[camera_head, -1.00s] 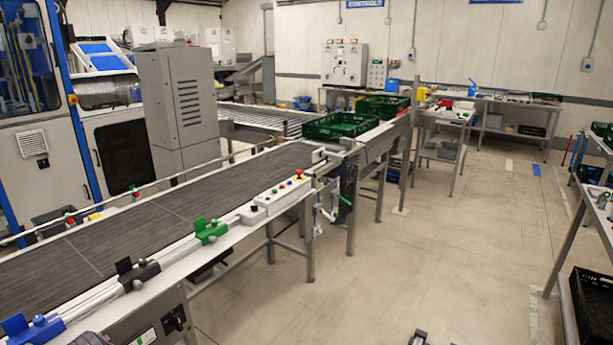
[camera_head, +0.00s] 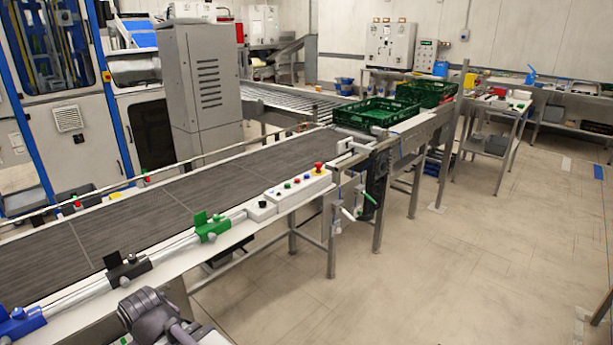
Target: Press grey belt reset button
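A white control box (camera_head: 298,189) sits on the near side rail of the belt (camera_head: 175,190). It carries several small coloured buttons and a red mushroom button on a yellow base (camera_head: 318,168). A smaller white box (camera_head: 262,211) with one small dark button stands just left of it. The buttons are too small to tell which one is the grey belt reset. A dark grey part of my arm (camera_head: 152,314) shows at the bottom left, below and left of the boxes and well apart from them. My gripper's fingers are not seen.
Green (camera_head: 212,228), black (camera_head: 128,270) and blue (camera_head: 20,322) clamps sit along the near rail. A green crate (camera_head: 375,116) stands at the belt's far end. The floor at right is clear.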

